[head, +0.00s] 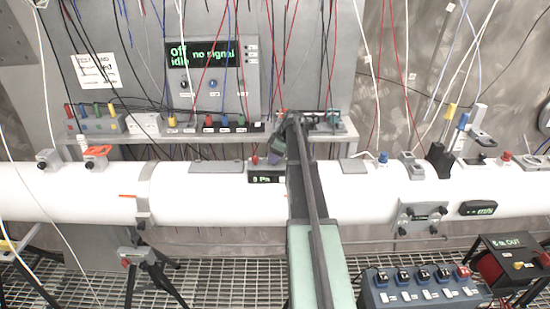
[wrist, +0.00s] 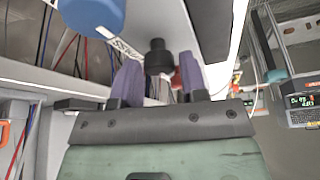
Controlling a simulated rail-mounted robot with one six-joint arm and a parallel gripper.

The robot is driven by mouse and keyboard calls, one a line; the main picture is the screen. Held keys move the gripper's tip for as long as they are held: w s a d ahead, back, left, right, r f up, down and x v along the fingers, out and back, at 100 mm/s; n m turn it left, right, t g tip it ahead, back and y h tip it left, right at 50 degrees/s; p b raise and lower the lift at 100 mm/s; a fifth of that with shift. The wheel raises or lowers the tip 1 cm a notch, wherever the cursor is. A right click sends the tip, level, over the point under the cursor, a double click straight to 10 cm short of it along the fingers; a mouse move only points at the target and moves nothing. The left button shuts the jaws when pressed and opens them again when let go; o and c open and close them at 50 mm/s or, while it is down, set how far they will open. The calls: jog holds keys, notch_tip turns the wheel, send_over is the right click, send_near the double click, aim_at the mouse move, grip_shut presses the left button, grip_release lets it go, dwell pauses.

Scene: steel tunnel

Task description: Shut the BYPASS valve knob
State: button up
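My gripper (wrist: 158,80) has two purple fingers that stand apart in the wrist view. A small black knob-like part (wrist: 157,56) shows between and beyond them, with a bit of red beside it. I cannot tell whether the fingers touch it. In the head view my gripper (head: 276,152) is by the rear shelf, above the white pipe, partly hidden by my arm. No BYPASS label is readable, so I cannot tell which knob is the BYPASS one.
The white pipe (head: 225,192) runs across the view. It carries an orange handle (head: 97,151), a blue knob (head: 383,157) and a red knob (head: 505,157). A panel (head: 213,65) reads "off", "idle", "no signal". Cables hang over the shelf. A blue switch box (head: 420,290) stands at the lower right.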

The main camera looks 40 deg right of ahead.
jog(key=c, duration=0.5)
jog(key=shift+c, duration=0.2)
jog(key=shift+m, duration=0.4)
jog(key=m+h, duration=0.1)
jog(key=m, duration=0.1)
jog(key=shift+s+a+m+t, duration=0.1)
jog(key=shift+m+t, duration=0.2)
jog(key=shift+t, duration=0.1)
jog(key=m+h, duration=0.1)
jog(key=m, duration=0.2)
jog(key=shift+m, duration=0.3)
jog(key=m+h, duration=0.1)
jog(key=m, duration=0.1)
jog(key=m+h, duration=0.1)
jog(key=m, duration=0.2)
jog(key=shift+a+h, duration=0.15)
jog(key=shift+h, duration=0.15)
jog(key=m+g, duration=0.1)
jog(key=m, duration=0.2)
jog(key=m+h, duration=0.1)
jog(key=m, duration=0.2)
jog(key=shift+g+h, duration=0.3)
jog(key=shift+g, duration=0.1)
